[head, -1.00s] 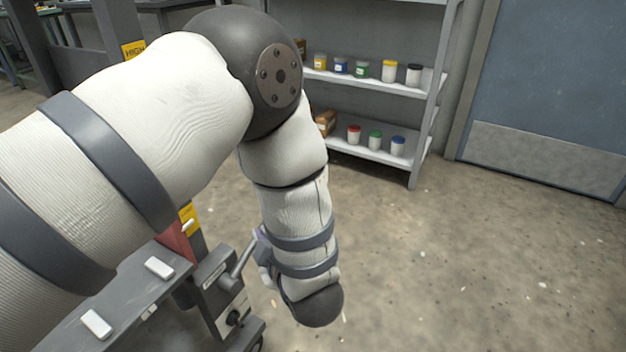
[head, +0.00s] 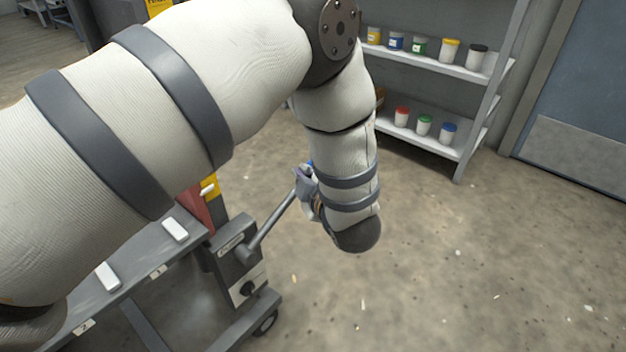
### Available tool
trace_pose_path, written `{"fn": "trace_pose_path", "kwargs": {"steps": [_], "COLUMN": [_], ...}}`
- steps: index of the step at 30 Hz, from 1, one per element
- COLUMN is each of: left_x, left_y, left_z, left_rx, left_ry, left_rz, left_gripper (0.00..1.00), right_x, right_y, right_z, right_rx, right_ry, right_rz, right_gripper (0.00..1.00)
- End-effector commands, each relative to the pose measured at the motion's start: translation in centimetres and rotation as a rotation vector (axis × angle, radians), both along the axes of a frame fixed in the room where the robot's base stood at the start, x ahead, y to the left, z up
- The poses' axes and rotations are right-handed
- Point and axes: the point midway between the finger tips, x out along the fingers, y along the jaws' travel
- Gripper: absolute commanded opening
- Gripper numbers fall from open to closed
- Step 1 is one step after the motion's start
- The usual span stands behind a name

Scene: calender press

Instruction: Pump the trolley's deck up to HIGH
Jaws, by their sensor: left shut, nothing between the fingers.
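The grey trolley's deck (head: 135,272) is at the lower left, with white pads on it; my left arm covers much of it. A pump box (head: 236,256) with a dark knob stands at its right end. The pump lever (head: 272,223) slants up and right from this box. My left gripper (head: 304,184) is at the lever's upper end, partly hidden by my wrist. It is shut with nothing held; whether it touches the lever is unclear. A yellow label (head: 209,187) sits beside a red part behind the deck. A higher yellow label (head: 158,6) is cut off. My right gripper is out of view.
A grey shelf (head: 455,152) with several small coloured-lid jars stands at the back. A blue-grey door (head: 590,90) is at the right. The speckled floor right of the trolley is clear. A trolley wheel (head: 266,322) shows below the pump box.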

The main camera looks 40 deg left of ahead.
Motion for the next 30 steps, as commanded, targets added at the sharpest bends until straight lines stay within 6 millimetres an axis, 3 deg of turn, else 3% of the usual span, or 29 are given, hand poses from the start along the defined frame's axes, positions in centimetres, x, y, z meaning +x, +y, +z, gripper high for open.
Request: {"fn": "trace_pose_path", "kwargs": {"steps": [5,13,30], "left_x": [2.0,5.1,4.9], "left_y": [3.1,3.4,3.4], "left_z": [-1.6,-3.5,-3.9], "left_rx": [-0.001,-0.001,0.001], "left_ry": [0.002,0.001,0.024], "left_rz": [0.003,-0.001,-0.001], "left_gripper": [0.0,0.0,0.0], "right_x": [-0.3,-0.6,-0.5], "right_y": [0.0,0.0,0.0], "right_z": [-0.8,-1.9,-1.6], "right_rx": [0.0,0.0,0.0], "right_ry": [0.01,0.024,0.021], "right_rz": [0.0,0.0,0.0], "right_gripper": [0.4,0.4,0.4]}}
